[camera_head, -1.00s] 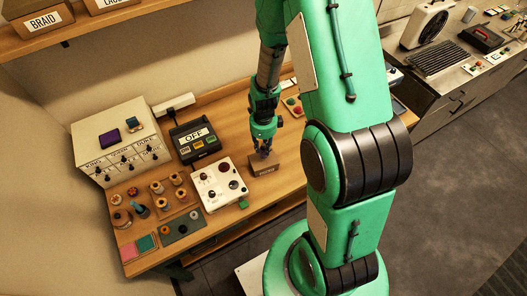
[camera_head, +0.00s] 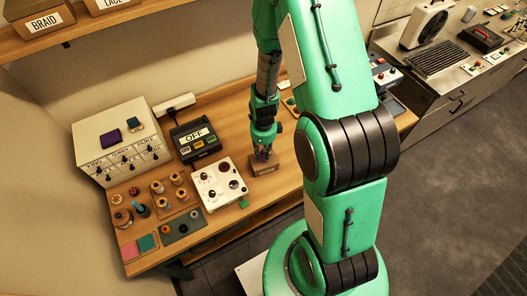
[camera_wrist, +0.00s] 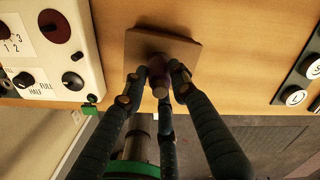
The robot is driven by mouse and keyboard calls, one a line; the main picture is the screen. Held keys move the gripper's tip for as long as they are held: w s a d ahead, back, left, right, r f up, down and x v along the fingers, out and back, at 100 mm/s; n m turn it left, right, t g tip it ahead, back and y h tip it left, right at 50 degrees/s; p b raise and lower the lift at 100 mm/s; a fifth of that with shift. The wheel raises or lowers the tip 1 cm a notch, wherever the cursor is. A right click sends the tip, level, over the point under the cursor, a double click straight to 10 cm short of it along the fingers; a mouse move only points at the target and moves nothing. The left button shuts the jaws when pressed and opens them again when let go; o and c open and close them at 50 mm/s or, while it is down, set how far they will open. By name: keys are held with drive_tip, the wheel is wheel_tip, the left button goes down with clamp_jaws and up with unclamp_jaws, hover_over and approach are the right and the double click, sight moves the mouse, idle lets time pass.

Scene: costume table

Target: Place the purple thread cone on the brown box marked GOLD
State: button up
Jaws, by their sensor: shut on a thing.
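The purple thread cone (camera_wrist: 157,68) is between the fingers of my gripper (camera_wrist: 157,82) in the wrist view. The fingers are closed around it and partly cover it. In the head view my gripper (camera_head: 264,154) points down just above the brown box (camera_head: 266,169), with the cone hardly visible. In the wrist view the brown box (camera_wrist: 183,50) lies right below the cone. I cannot tell whether the cone touches it. The writing on the box's front is too small to read.
A white panel with knobs (camera_head: 219,187) stands left of the box, with a small green piece (camera_head: 244,204) by its corner. A black device reading OFF (camera_head: 195,137) and a beige switch box (camera_head: 110,138) are further left. Thread spools (camera_head: 158,188) stand at the left. Bare wood lies right of the box.

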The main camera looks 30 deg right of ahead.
sight(264, 149)
drive_tip(key=shift+f, duration=0.15)
drive_tip(key=o, duration=1.1)
drive_tip(key=shift+r+b, duration=0.55)
drive_tip(key=shift+r, duration=5.65)
